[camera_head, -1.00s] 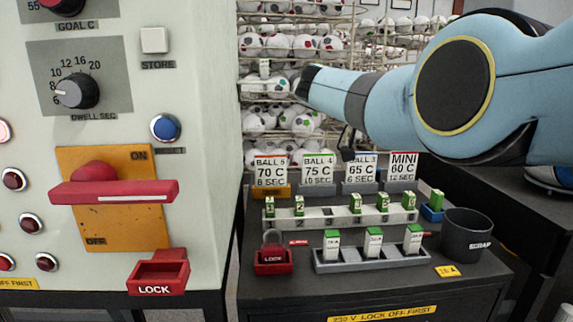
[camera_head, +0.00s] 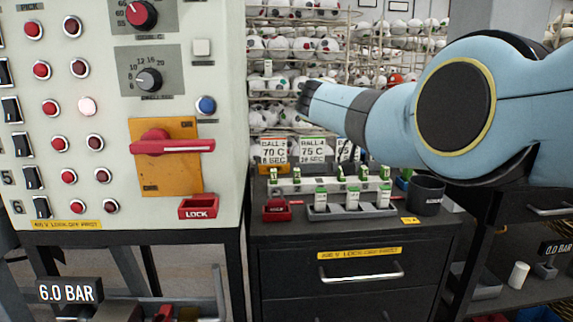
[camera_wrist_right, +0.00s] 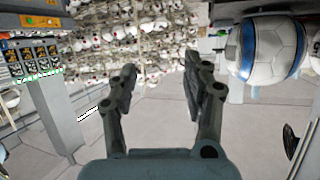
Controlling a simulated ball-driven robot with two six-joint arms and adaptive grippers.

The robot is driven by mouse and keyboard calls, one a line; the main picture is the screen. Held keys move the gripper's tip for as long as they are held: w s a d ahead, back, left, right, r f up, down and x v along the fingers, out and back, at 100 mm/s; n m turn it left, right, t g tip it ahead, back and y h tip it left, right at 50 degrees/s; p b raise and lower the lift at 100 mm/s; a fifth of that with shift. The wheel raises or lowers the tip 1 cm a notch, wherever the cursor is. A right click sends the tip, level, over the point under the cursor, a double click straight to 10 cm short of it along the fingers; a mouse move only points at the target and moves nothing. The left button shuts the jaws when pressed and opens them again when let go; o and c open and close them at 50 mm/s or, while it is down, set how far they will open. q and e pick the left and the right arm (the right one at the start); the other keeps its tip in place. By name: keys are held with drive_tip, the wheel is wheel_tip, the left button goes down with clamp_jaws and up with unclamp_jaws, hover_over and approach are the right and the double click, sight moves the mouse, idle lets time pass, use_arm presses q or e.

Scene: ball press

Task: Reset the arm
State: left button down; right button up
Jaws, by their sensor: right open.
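My right arm (camera_head: 400,115) reaches in from the right in the head view, held above the black cabinet. In the right wrist view my right gripper (camera_wrist_right: 158,85) is open and empty, its two fingers apart over bare floor with ball racks beyond. My left gripper is in neither current view. The control panel (camera_head: 110,160) stands at the left of the head view, with a red switch handle (camera_head: 172,146) lying level on its orange plate and a red lock bracket (camera_head: 198,207) below.
The black cabinet (camera_head: 330,230) carries a rack of green-topped fuses (camera_head: 335,184), a red padlock (camera_head: 277,209) and a dark scrap cup (camera_head: 427,196). A white and blue ball (camera_wrist_right: 270,50) is at right in the wrist view. Open floor lies below the gripper.

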drive_tip(key=s+d+f+n+g+y+b, duration=0.1)
drive_tip(key=s+d+f+n+b, duration=0.15)
drive_tip(key=s+f, duration=1)
drive_tip(key=s+d+f+n+g+b, duration=0.1)
drive_tip(key=s+d+f+n, duration=0.4)
drive_tip(key=f, duration=1.3)
drive_tip(key=s+d+f+g+y+b, duration=0.1)
drive_tip(key=s+f+b, duration=0.1)
drive_tip(key=s+f, duration=1.2)
drive_tip(key=s+f+n+y+b, duration=0.1)
drive_tip(key=s+f+n+y, duration=0.2)
drive_tip(key=s+f, duration=0.75)
drive_tip(key=s+f+n+y+b, duration=0.25)
drive_tip(key=s+f, duration=0.45)
drive_tip(key=s, duration=0.6)
drive_tip(key=s+f+n+y+b, duration=0.1)
drive_tip(key=s+f+n+y, duration=0.2)
drive_tip(key=s+f, duration=0.75)
use_arm(q)
wheel_tip(320, 180, down, 10)
drive_tip(key=s, duration=0.1)
use_arm(e)
drive_tip(key=w+a+n+t+y, duration=0.2)
drive_tip(key=w+n+t, duration=0.3)
drive_tip(key=w+t, duration=0.1)
drive_tip(key=shift+w+a+f, duration=0.35)
drive_tip(key=shift+w+a, duration=0.05)
drive_tip(key=shift+w, duration=0.4)
